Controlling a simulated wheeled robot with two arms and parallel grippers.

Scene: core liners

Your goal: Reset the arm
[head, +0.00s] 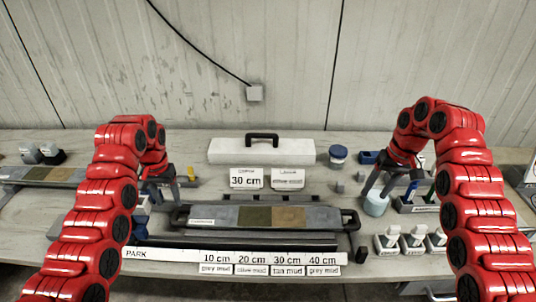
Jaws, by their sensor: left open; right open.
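My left gripper (160,192) is open and points down over the table, left of the core tray. My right gripper (381,188) is open and points down on the right, above or beside a pale round jar (376,205); I cannot tell if they touch. Both grippers look empty. Both red arms arch up and bend down toward the table. A core tray (197,223) with black end handles lies in the middle, holding grey, olive and tan sections.
A white lidded box (225,150) with a black handle stands behind two label cards (247,179). A blue-lidded jar (338,154) is to its right. A white PARK strip (160,254) with length labels runs along the front.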

